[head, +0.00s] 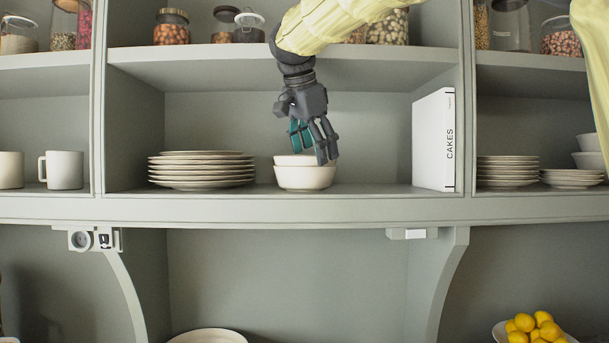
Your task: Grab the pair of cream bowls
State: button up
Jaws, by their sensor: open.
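The pair of cream bowls (303,178) is stacked upright on the middle shelf, one bowl nested in the other. My gripper (312,146) is open and points down right above the bowls, with its fingers over the right part of the upper rim. One finger covers part of that rim. I cannot tell whether the fingers touch the bowls or stand in front of them. The teal inner pads show on the left finger.
A stack of plates (201,170) stands left of the bowls. A white book marked CAKES (433,140) stands upright to the right. The upper shelf (200,68) with jars is close above my gripper. Shelf space between bowls and book is clear.

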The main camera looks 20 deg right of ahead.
aim_at(319, 178)
jog(key=shift+w+f, duration=0.35)
jog(key=shift+w, duration=0.2)
jog(key=shift+s+d+r+p, duration=0.1)
jog(key=shift+s+r+p, duration=0.4)
jog(key=shift+s+p, duration=0.45)
jog(key=shift+w+d+f+p, duration=0.1)
jog(key=shift+w+f+p, duration=0.65)
jog(key=shift+p, duration=0.75)
jog(key=p+x, duration=0.1)
jog(key=x, duration=0.3)
jog(key=shift+d, duration=0.15)
jog(key=shift+s+r, duration=0.1)
jog(key=shift+s, duration=0.2)
jog(key=c, duration=0.3)
jog(key=shift+w, duration=0.1)
jog(key=c, duration=0.7)
jog(key=shift+s, duration=0.25)
grip_shut()
